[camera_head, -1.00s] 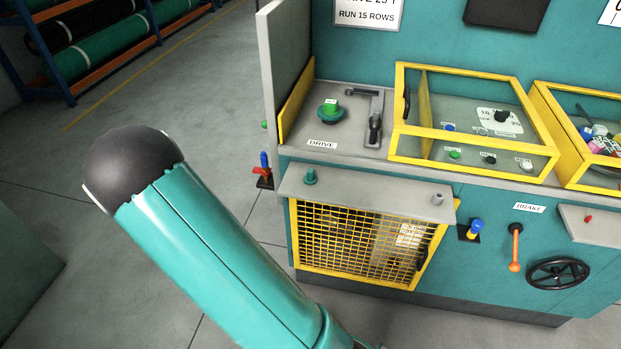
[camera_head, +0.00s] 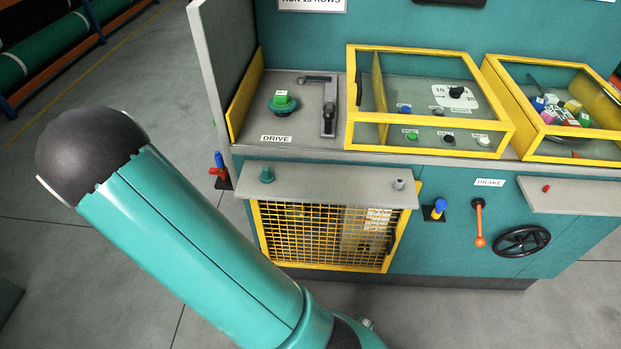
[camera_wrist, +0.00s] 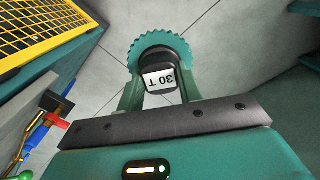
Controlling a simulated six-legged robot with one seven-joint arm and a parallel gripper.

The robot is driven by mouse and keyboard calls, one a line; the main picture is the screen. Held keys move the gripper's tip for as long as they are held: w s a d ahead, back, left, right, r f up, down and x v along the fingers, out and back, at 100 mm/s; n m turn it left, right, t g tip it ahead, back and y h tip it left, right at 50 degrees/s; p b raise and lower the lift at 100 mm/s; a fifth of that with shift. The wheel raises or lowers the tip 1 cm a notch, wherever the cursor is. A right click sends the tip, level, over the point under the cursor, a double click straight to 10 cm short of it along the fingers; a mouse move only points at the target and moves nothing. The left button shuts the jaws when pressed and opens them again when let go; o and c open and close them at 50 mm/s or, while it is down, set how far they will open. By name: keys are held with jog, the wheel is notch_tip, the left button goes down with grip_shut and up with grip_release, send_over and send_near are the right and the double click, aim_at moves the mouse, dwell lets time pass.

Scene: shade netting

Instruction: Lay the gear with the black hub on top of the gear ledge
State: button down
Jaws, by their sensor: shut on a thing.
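My gripper (camera_wrist: 159,92) shows in the wrist view, its two teal fingers shut on the black hub of a teal toothed gear (camera_wrist: 160,42). The hub carries a white label reading "30 T", which appears upside down. The gear is held clear above the grey floor. In the head view my gripper and this gear are out of sight. A grey ledge (camera_head: 330,187) runs above the yellow mesh guard, with a teal peg (camera_head: 266,175) at its left and a grey peg (camera_head: 398,184) at its right. No label shows which ledge is the gear ledge.
A teal gear with a green hub (camera_head: 283,101) sits on the DRIVE deck beside a lever (camera_head: 328,122). The yellow mesh guard (camera_head: 320,237) also shows in the wrist view (camera_wrist: 45,30). Another grey ledge (camera_head: 590,197) holds a red knob. Open floor lies left of the machine.

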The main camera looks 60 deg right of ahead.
jog(key=s+d+r+m, duration=0.3)
jog(key=s+d+r, duration=0.3)
jog(key=d+r, duration=0.25)
jog(key=s+d+r+m, duration=0.2)
jog(key=s+d+r, duration=0.55)
jog(key=d, duration=0.25)
jog(key=s+d+r+m, duration=0.2)
jog(key=s+d+r, duration=0.1)
jog(key=s, duration=0.5)
jog(key=s+d+r+m, duration=0.2)
jog(key=s+r+m, duration=0.1)
jog(key=s, duration=0.5)
jog(key=s+d+r+m, duration=0.2)
jog(key=s+d+r, duration=0.1)
jog(key=s, duration=0.5)
send_over(325, 181)
notch_tip(325, 181, down, 10)
jog(key=shift+a+r, duration=0.15)
jog(key=shift+r, duration=0.05)
jog(key=shift+f, duration=1.6)
jog(key=shift+f, duration=0.2)
